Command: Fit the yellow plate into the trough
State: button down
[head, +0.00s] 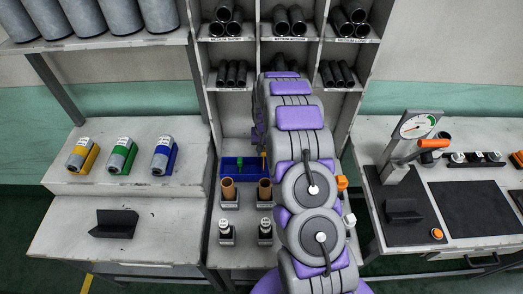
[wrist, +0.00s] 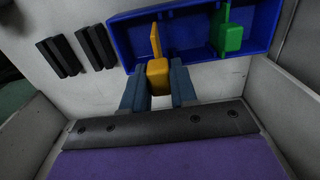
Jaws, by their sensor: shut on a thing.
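The yellow plate (wrist: 158,77) is between the two fingers of my gripper (wrist: 159,88), which is shut on its thick block end. Its thin part reaches up over the near wall of the blue bin (wrist: 125,42) in the wrist view. In the head view the yellow plate (head: 263,160) shows as a small sliver at the right end of the bin (head: 229,180), beside my arm. One black V-shaped trough (head: 115,223) lies on the left table. A similar dark trough (head: 403,210) stands on the right table. My arm hides part of the middle bench.
A green plate (wrist: 226,36) stands in the same bin, right of the yellow one in the wrist view. Brown-topped holders (head: 228,190) and small bottles (head: 226,232) stand before the bin. Shelf walls close in around my gripper. A gauge press (head: 413,135) stands at right.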

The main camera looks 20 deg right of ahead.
jog(key=shift+d, duration=0.15)
jog(key=shift+a+r, duration=0.15)
jog(key=shift+a, duration=1)
jog(key=shift+a, duration=0.4)
jog(key=shift+d, duration=0.3)
jog(key=shift+f, duration=0.35)
jog(key=shift+d+f, duration=0.35)
jog(key=shift+f, duration=0.45)
dwell(0.7)
jog(key=shift+a+p, duration=0.15)
jog(key=shift+p, duration=0.25)
jog(key=shift+f, duration=1.95)
dwell(1.5)
